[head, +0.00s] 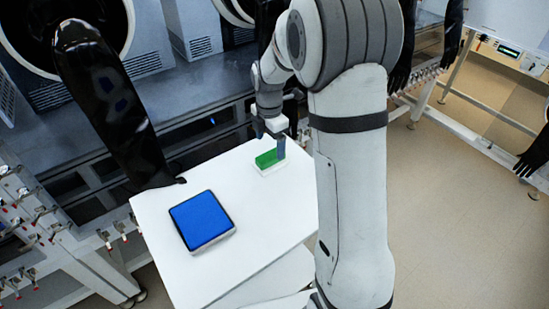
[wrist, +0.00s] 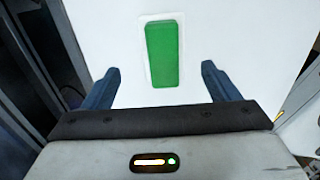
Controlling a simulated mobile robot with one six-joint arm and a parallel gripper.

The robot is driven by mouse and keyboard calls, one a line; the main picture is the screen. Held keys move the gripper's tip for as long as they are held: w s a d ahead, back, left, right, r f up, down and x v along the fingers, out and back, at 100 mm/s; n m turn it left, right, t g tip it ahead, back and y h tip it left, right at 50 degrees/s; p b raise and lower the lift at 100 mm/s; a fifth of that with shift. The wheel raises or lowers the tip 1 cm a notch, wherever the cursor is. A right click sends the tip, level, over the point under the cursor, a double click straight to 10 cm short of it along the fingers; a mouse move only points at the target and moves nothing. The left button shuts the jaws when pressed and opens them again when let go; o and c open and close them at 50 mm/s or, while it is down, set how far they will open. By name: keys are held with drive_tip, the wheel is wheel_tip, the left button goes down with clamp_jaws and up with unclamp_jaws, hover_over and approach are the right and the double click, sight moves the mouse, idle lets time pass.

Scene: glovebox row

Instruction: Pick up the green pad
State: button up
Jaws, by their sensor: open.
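The green pad (head: 268,159) is a small green block on a thin white base, near the far edge of the white table in the head view. In the wrist view the green pad (wrist: 162,54) lies upright in the picture, just ahead of and between the lines of my two fingers. My gripper (head: 270,140) is just above the pad in the head view, and its finger partly covers the pad's right end. In the wrist view my gripper (wrist: 160,82) has its blue fingers wide apart with nothing held between them.
The white table (head: 270,215) also carries a blue-topped square pad (head: 202,218) at the left front. A black glove (head: 110,105) hangs down to the table's far left corner. Glovebox frames and valves (head: 40,220) stand at the left. The table's middle is clear.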

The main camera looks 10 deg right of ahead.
sight(270, 154)
wheel_tip(270, 154, down, 6)
drive_tip(key=shift+f+p, duration=0.2)
drive_tip(key=shift+p, duration=0.2)
drive_tip(key=shift+c, duration=0.2)
drive_tip(key=c, duration=1)
